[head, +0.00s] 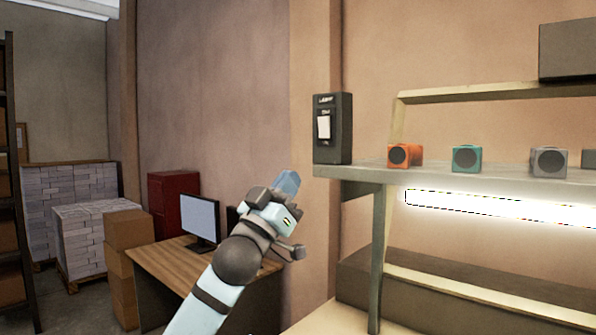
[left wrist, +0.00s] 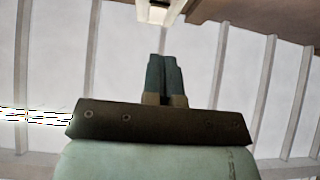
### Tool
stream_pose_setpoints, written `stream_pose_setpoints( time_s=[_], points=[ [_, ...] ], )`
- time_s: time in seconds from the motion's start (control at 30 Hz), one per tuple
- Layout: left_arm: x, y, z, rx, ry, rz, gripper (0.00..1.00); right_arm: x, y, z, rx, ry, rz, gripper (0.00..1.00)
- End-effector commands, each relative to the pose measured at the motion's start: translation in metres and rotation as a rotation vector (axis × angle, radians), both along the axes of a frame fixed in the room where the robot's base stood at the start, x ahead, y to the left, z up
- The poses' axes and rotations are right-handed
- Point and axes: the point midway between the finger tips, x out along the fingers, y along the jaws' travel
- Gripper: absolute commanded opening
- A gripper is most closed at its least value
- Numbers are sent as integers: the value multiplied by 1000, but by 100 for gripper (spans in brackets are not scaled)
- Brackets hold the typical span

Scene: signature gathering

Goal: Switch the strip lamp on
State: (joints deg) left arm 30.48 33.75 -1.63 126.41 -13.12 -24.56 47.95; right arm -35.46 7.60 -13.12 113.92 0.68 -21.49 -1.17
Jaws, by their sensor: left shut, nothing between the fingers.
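The strip lamp (head: 500,208) under the shelf glows bright white in the head view. A dark switch box (head: 343,135) labelled "LAMP" stands at the shelf's left end, with a white rocker (head: 324,127) on its front. My left gripper (head: 288,181) is below and left of the box, clear of it, pointing up. In the left wrist view its two fingers (left wrist: 165,75) are together with nothing between them. A pale piece in a dark surround shows above the fingertips, cut by the top edge; I cannot tell for sure what it is. My right gripper is out of view.
Orange (head: 405,155), teal (head: 467,158) and grey (head: 549,162) speaker-like boxes sit on the shelf (head: 360,172) right of the switch box. A desk (head: 165,262) with a monitor (head: 200,220) stands behind my left arm. Cartons and stacked pallets fill the far left.

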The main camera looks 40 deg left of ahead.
Motion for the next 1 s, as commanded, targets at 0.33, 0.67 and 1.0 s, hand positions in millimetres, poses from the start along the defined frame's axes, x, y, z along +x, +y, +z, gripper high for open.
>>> stream_pose_setpoints(
  time_s=[0.33,0.67,1.0],
  points=[
    [-13,1,-15,1,-1,1,0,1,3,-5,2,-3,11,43],
    [-13,1,-15,0,-1,0,0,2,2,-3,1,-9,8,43],
    [-1,-5,-72,-23,153,39,0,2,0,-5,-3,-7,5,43]
  ],
)
